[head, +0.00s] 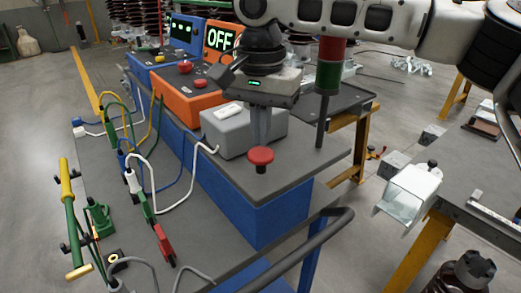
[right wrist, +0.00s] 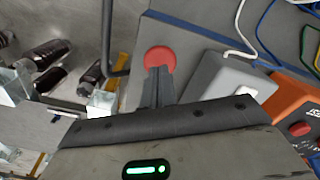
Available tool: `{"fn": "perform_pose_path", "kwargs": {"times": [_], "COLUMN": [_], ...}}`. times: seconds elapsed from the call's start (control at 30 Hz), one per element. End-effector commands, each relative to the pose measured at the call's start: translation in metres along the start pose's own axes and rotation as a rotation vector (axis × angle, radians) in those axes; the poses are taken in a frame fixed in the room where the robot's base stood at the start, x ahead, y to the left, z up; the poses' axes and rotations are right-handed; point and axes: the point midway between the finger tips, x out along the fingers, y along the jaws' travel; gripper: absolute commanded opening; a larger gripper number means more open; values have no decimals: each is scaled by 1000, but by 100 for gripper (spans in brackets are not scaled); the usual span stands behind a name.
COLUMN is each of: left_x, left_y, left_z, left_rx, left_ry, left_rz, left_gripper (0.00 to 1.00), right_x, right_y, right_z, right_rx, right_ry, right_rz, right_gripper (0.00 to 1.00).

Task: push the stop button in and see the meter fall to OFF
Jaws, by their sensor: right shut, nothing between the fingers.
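A red mushroom-shaped stop button (head: 261,157) stands near the front corner of the grey-topped blue bench. It also shows in the right wrist view (right wrist: 160,57), partly covered by my fingertips. My right gripper (head: 260,140) is shut and empty, pointing down with its tips right at the button's top. I cannot tell whether they touch it or how far the button is pressed in. The meter (head: 222,40), an orange unit at the back of the bench, reads OFF in green letters. My left gripper is not in view.
A grey box (head: 240,132) with a white top piece stands just behind the button. An orange box (head: 187,95) with a red knob and a blue unit (head: 185,30) stand further back. Cables run along the left. A dark rail (head: 310,245) curves in front.

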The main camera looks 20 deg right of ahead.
Motion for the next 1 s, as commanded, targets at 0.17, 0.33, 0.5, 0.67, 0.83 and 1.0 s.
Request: {"fn": "perform_pose_path", "kwargs": {"times": [0.17, 0.33, 0.5, 0.67, 0.83, 1.0], "left_x": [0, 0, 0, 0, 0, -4], "left_y": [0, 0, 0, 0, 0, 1], "left_z": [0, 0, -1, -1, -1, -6], "left_rx": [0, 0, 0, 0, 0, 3], "left_ry": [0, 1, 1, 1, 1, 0], "left_rz": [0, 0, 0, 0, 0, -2], "left_gripper": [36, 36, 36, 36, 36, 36], "right_x": [4, 10, 15, 19, 25, 20], "right_y": [0, 0, 0, 0, 0, 0], "right_z": [0, 0, 0, 0, 0, 0], "right_rx": [0, 1, 1, 0, -1, 0], "right_ry": [-2, -1, -1, -1, -2, -1], "right_rz": [1, 0, 1, 0, 1, 0], "right_gripper": [0, 0, 0, 0, 0, 0]}}
